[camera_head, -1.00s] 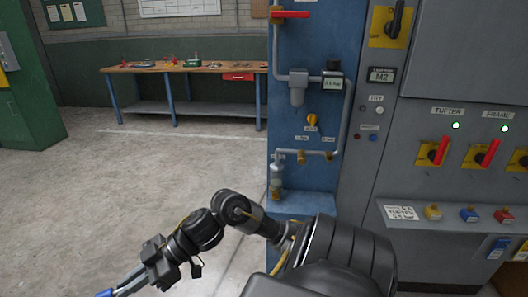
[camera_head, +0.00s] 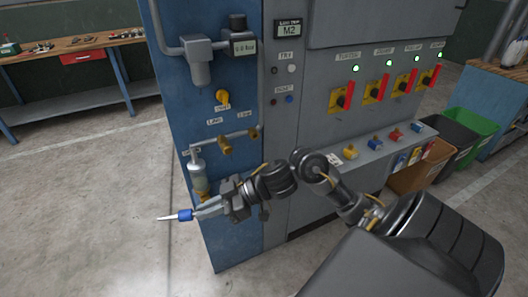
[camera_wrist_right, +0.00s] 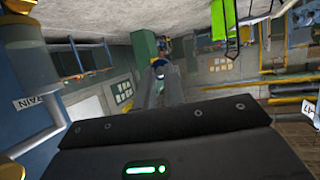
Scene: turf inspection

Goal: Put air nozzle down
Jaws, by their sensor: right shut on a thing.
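The air nozzle (camera_head: 184,215) has a blue body and a thin pale tip that points left in the head view. My right gripper (camera_head: 207,209) is shut on it and holds it up in the air, in front of and left of the blue panel's lower part. In the right wrist view the fingers reach away from the camera, and a small blue part of the nozzle (camera_wrist_right: 159,63) shows at their ends. My left gripper is not in view.
The blue panel (camera_head: 228,240) with pipes and valves stands close by my right gripper. A grey cabinet with red-handled switches has a ledge (camera_head: 334,160) with small coloured blocks. Bins (camera_head: 484,129) stand at the right, and a workbench (camera_head: 98,43) at the back left. Floor is clear at left.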

